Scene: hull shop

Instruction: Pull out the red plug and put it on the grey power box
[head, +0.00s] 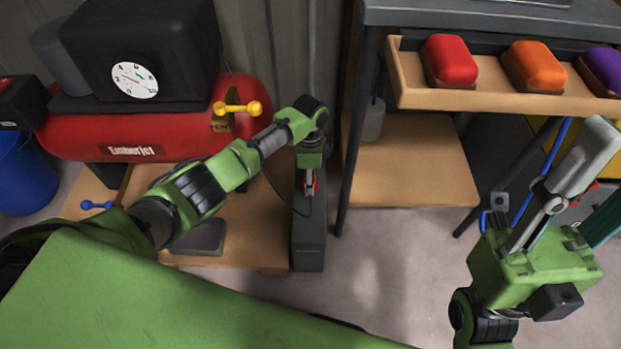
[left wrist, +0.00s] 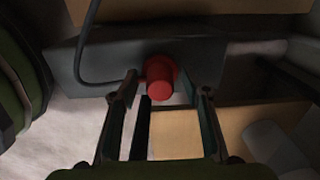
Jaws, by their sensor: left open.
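The red plug (head: 315,184) is at the dark grey power box (head: 308,245), mostly hidden under my left gripper (head: 309,190) in the head view. In the left wrist view the red plug (left wrist: 160,80) shows as a round red end against the grey box (left wrist: 215,60). My left gripper (left wrist: 163,88) is open, with a finger on each side of the plug; I cannot tell whether either touches it. A dark cord (left wrist: 82,55) curves across the box toward the left finger. My right gripper (head: 585,188) is open and empty at the far right, away from the box.
A red compressor (head: 100,135) with a gauge stands on the left, behind my left arm. A dark bench leg (head: 355,130) rises close right of the power box. A wooden tray (head: 480,100) holds red, orange and purple blocks. The floor right of the box is clear.

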